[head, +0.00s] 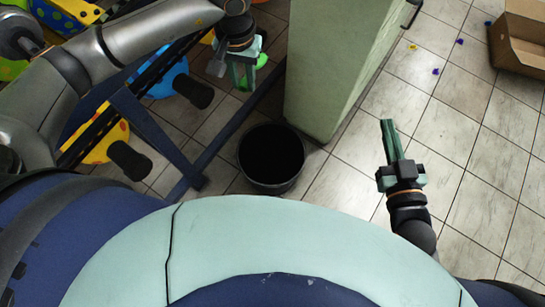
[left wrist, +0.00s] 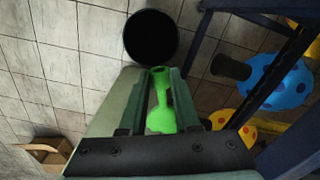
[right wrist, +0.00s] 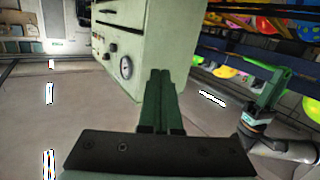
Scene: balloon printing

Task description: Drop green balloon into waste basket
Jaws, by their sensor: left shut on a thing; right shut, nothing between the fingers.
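The green balloon (left wrist: 161,118) is held between the fingers of my left gripper (left wrist: 158,74) in the left wrist view, with its narrow neck toward the fingertips. In the head view, bits of the balloon (head: 262,60) show behind my left gripper (head: 243,85), which points down above the floor. The black waste basket (head: 271,158) stands on the floor below and a little right of that gripper. It also shows just past the fingertips in the left wrist view (left wrist: 151,38). My right gripper (head: 390,142) is shut and empty, over the tiles at the right.
A pale green cabinet (head: 335,70) stands just behind the basket. A blue metal frame (head: 155,130) with colourful spotted pieces stands left of the basket. A cardboard box (head: 522,40) and small coloured bits lie at the far right. The tiles at the right are mostly clear.

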